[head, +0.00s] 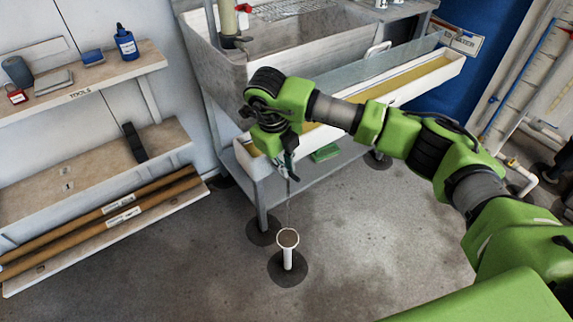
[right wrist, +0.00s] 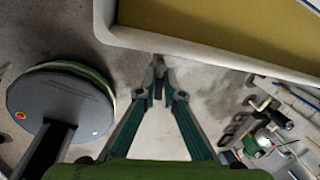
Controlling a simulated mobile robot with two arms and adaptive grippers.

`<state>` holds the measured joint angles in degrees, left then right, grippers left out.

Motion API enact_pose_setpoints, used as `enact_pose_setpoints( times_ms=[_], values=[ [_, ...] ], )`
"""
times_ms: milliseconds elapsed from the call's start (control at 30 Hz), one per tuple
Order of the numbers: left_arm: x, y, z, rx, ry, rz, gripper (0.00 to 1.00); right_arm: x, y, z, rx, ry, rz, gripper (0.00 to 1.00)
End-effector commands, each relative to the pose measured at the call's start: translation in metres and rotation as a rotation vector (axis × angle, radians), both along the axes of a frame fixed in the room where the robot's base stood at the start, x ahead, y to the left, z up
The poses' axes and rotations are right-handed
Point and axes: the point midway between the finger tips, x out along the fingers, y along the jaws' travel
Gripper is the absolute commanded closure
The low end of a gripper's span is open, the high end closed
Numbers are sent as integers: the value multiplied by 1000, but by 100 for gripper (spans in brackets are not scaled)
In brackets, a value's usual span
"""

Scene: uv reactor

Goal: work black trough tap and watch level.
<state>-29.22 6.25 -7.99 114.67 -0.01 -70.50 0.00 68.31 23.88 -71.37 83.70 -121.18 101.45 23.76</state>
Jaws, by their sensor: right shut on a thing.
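The long white trough (head: 420,80) with a yellow-tan inside lies on the frame below the sink, and its rim (right wrist: 200,50) crosses the upper right of the right wrist view. My right gripper (head: 290,174) is at the trough's near end. In the right wrist view its fingertips (right wrist: 158,72) come together on a small dark piece just outside the trough wall, consistent with the black tap. The fingers hide most of it. A thin line, which looks like a trickle, runs down from there to a white standpipe cup (head: 288,240). The liquid level cannot be read. My left gripper is out of view.
A grey sink (head: 300,40) stands above and behind the trough. A green block (head: 324,153) lies on the lower shelf under it. Shelves with tools (head: 85,80) and brown tubes (head: 110,215) line the left wall. The floor in front (head: 370,230) is clear.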

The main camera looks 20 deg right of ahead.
Motion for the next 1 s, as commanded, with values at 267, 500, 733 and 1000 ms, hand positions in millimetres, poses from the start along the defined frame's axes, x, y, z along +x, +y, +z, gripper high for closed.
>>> enact_pose_setpoints(
  times_ms=[267,500,733,1000],
  values=[
    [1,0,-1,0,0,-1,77,1,0,1,0,-2,-19,100],
    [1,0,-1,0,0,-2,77,1,0,1,0,-2,-18,100],
    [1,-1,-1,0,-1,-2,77,0,0,0,1,-1,-17,84],
    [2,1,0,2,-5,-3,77,0,3,12,2,-4,-16,84]
  ],
)
